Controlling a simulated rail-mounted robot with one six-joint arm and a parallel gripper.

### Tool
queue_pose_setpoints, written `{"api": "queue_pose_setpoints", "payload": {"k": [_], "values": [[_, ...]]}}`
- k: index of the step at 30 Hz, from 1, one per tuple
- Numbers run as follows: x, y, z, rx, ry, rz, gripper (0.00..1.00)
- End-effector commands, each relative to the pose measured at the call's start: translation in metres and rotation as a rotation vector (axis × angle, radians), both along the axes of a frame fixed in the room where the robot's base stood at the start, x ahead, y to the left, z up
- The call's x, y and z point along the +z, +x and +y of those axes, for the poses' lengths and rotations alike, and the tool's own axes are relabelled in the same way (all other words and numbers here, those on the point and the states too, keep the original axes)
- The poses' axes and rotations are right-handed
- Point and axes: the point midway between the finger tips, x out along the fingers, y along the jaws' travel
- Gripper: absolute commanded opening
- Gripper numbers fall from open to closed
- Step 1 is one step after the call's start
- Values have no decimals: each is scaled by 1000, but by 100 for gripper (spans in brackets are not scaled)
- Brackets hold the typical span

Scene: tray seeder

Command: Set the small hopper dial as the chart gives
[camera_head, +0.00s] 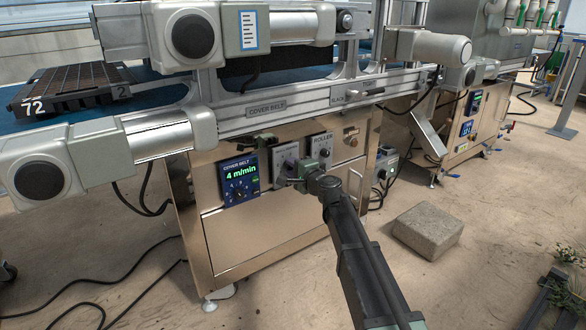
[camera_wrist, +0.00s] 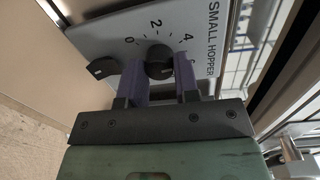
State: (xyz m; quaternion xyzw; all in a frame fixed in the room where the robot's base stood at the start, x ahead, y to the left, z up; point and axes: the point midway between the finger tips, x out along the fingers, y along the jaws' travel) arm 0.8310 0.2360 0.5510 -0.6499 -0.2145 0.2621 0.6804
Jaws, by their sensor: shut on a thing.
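The small hopper dial (camera_wrist: 159,55) is a round black knob on a grey plate (camera_wrist: 105,35) lettered SMALL HOPPER, with marks 0, 2 and 4. My gripper (camera_wrist: 161,72) is shut on the knob, one purple finger on each side. The fingers hide part of the knob and scale, and I cannot tell which mark it points to. In the head view my gripper (camera_head: 298,183) reaches the machine's front panel and partly covers the small hopper plate (camera_head: 284,157). A white, blue-edged chart (camera_head: 249,30) is on the machine above; its text is too small to read.
A blue cover belt display (camera_head: 238,181) reading 4 m/min is left of my gripper. A ROLLER plate (camera_head: 319,147) is close on the right. Another black control (camera_wrist: 101,68) is beside the left finger. A grey block (camera_head: 427,230) lies on the floor.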

Motion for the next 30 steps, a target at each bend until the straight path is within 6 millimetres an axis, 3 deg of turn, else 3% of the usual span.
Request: {"api": "queue_pose_setpoints", "payload": {"k": [15,30], "values": [[-2,-1,-1,0,341,277,6],[-2,-1,-1,0,467,378,6]]}}
